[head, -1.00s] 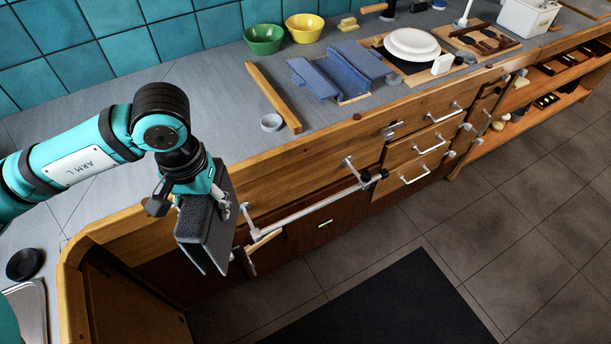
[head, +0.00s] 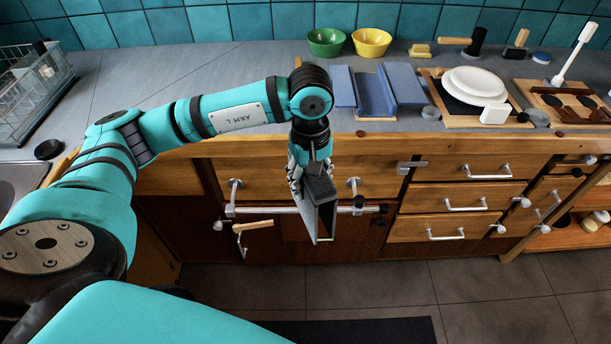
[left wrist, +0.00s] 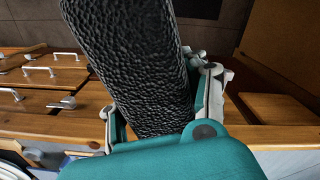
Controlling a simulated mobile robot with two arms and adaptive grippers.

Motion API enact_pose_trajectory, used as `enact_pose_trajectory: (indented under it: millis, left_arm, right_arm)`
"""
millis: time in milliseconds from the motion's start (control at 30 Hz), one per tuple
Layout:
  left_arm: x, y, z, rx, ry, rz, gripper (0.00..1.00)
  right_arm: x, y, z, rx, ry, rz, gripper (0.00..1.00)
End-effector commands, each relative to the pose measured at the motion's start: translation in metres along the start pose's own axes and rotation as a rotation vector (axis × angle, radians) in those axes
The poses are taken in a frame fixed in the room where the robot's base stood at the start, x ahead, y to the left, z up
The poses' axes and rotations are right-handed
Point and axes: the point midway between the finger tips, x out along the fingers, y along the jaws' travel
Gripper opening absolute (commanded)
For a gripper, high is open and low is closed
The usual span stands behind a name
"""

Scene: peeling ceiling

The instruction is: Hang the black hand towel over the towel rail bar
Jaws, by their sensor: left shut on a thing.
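The black hand towel (head: 324,196) hangs folded from my left gripper (head: 310,166), its two halves spread apart at the bottom. My left gripper is shut on its top fold. The towel rail bar (head: 268,210) runs level along the cabinet front on two brackets. The towel overlaps the bar's right part in the head view; whether it touches the bar or straddles it, I cannot tell. In the left wrist view the textured towel (left wrist: 140,70) fills the middle between the fingers (left wrist: 160,112); the bar is not clearly seen there. My right gripper is out of view.
A hook with a wooden handle (head: 254,226) hangs in front of the bar's left part. Drawer handles (head: 487,171) stick out at the right. The counter above holds a blue holder (head: 375,92), bowls and a plate stack (head: 474,82). A dark mat (head: 350,331) lies on the floor.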

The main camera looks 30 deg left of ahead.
Motion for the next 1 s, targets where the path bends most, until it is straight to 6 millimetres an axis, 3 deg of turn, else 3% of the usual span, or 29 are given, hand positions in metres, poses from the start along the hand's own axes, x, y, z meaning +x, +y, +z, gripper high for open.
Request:
enact_pose_trajectory:
  millis: [33, 200, 400, 800, 1000]
  left_arm:
    - [0.022, 0.002, -0.021, -0.188, 0.0, -0.004, 0.0]
    - [0.061, 0.004, -0.077, -0.765, 0.005, -0.005, 0.0]
    - [0.084, -0.002, -0.114, -1.154, 0.015, -0.007, 0.0]
    - [0.109, -0.004, -0.119, -1.226, 0.017, -0.009, 0.0]
    - [0.125, -0.004, -0.119, -1.225, 0.017, -0.008, 0.0]
  right_arm:
    - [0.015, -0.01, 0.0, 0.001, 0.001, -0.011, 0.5]
    - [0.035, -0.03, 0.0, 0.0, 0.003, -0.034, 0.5]
    - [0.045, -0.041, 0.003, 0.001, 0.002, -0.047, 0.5]
    - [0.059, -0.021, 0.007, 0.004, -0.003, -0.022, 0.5]
    - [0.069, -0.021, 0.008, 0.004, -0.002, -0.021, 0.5]
